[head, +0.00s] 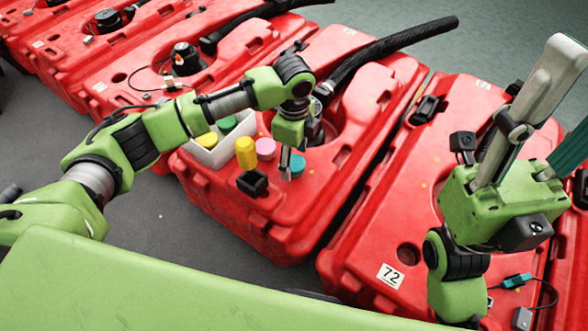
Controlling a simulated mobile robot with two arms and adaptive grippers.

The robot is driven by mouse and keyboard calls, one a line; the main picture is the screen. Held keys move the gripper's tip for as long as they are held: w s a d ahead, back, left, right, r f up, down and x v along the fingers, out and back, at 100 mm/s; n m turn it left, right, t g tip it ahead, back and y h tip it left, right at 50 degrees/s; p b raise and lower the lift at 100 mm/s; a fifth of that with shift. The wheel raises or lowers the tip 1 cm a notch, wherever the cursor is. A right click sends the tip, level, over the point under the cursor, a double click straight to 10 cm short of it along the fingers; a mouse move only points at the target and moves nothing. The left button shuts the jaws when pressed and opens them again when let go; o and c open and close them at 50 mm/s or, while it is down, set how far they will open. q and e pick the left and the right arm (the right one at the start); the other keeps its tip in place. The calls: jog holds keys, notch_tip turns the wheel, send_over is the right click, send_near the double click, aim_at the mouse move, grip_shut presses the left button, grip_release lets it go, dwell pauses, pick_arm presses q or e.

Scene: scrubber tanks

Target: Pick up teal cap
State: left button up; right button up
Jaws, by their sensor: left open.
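The teal cap (298,166) sits on the top of a red tank, partly hidden behind my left gripper. My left gripper (291,170) points down with its fingers open, right at the cap. The picture does not show clearly whether the fingers touch the cap or which side each one is on. My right gripper (566,95) is raised at the right, its fingers pointing up and apart, with nothing seen between them. It is far from the cap.
Left of the cap stand a pink cap (265,147) and a yellow piece (246,153). A white tray (207,156) behind them holds a green cap (227,125) and a yellow cap (208,141). A thick black hose (385,50) rises behind my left gripper.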

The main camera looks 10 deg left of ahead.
pick_arm(q)
jog(key=shift+a+f+b, duration=0.1)
jog(key=shift+f+b, duration=0.45)
jog(key=shift+f, duration=0.85)
jog(key=c, duration=1)
jog(key=shift+r, duration=0.15)
